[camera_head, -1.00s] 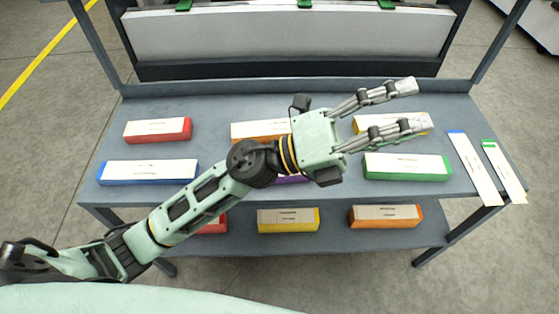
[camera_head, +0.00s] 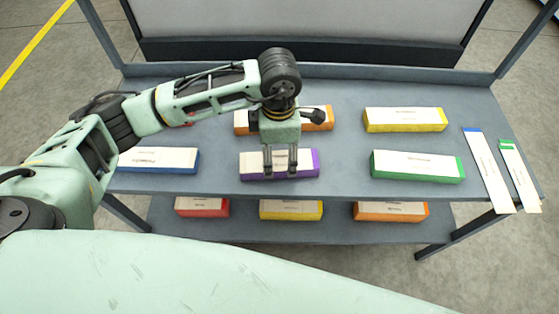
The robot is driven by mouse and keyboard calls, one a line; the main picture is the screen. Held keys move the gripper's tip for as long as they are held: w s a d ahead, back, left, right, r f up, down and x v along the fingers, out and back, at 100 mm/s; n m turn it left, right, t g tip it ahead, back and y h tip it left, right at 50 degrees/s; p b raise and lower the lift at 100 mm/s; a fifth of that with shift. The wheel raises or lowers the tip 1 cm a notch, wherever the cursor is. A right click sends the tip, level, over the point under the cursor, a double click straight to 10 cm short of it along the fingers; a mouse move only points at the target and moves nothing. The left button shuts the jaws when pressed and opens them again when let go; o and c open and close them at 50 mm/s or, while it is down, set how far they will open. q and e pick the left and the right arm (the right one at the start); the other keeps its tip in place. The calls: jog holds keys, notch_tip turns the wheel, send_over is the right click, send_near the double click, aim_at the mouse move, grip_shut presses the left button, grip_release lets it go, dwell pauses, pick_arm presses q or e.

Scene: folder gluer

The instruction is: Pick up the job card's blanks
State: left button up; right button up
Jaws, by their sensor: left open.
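Stacks of blanks with white tops and coloured sides lie on the upper shelf (camera_head: 338,150). My left gripper (camera_head: 281,172) points down at the purple stack (camera_head: 308,165) in the front middle, with its open fingers over or at the stack; contact is unclear. Behind it is an orange stack (camera_head: 322,118), partly hidden by my gripper. A yellow stack (camera_head: 405,120) is at the back right, a green stack (camera_head: 417,166) at the front right, and a blue stack (camera_head: 165,160) at the front left. Two cards, blue-tipped (camera_head: 489,170) and green-tipped (camera_head: 520,175), lie at the right end. My right gripper is out of view.
The lower shelf holds a red stack (camera_head: 202,207), a yellow stack (camera_head: 291,210) and an orange stack (camera_head: 390,211). Rack posts (camera_head: 510,38) rise at both sides. A dark-framed pale panel (camera_head: 310,30) stands behind. My left arm covers the back left of the shelf.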

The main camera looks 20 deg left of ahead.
aim_at(279, 160)
pick_arm(q)
jog(key=shift+w+f+p, duration=0.2)
jog(key=shift+f+p, duration=0.45)
jog(key=shift+f, duration=1.7)
jog(key=c, duration=1.6)
